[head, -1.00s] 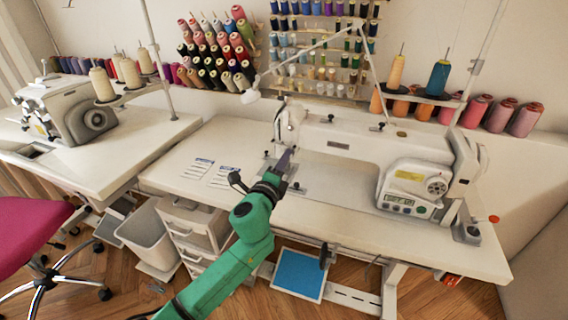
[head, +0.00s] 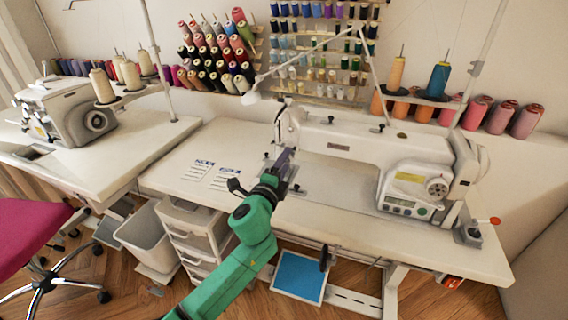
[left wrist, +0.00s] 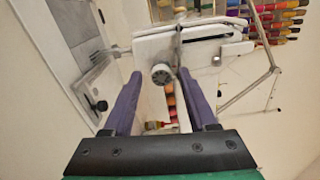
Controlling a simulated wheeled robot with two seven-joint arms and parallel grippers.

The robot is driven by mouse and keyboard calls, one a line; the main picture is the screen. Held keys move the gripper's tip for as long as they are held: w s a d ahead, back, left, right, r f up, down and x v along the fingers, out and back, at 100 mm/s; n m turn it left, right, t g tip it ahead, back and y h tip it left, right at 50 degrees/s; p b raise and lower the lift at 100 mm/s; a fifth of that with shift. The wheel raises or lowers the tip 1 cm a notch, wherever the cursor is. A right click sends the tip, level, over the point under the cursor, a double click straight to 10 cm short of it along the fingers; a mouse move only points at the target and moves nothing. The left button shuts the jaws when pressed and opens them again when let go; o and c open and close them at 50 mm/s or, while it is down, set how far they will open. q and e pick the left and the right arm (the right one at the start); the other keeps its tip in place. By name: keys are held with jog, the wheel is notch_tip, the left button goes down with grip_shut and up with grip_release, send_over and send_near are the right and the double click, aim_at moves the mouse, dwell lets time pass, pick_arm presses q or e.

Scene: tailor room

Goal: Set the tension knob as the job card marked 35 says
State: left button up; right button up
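The tension knob (left wrist: 162,74) shows in the left wrist view as a small round pale knob on the end of the white sewing machine (left wrist: 200,45). My left gripper (left wrist: 160,80) is open, its two purple fingers apart, with the knob in the gap between the tips. I cannot tell whether the tips reach around it or stop short. In the head view my left gripper (head: 284,158) is at the left end of the sewing machine (head: 345,142) and hides the knob. Two printed cards (head: 198,170) (head: 225,178) lie on the table to the left; their numbers are too small to read. My right gripper is not in view.
A second machine (head: 75,110) stands on the left table. Thread racks (head: 320,50) hang behind. A thin lamp arm (head: 300,55) reaches over the machine head. The table around the cards is clear.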

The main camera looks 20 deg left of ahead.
pick_arm(q)
jog(key=shift+s, duration=0.1)
jog(key=s+a+b, duration=0.1)
jog(key=s, duration=1.3)
jog(key=shift+s, duration=0.2)
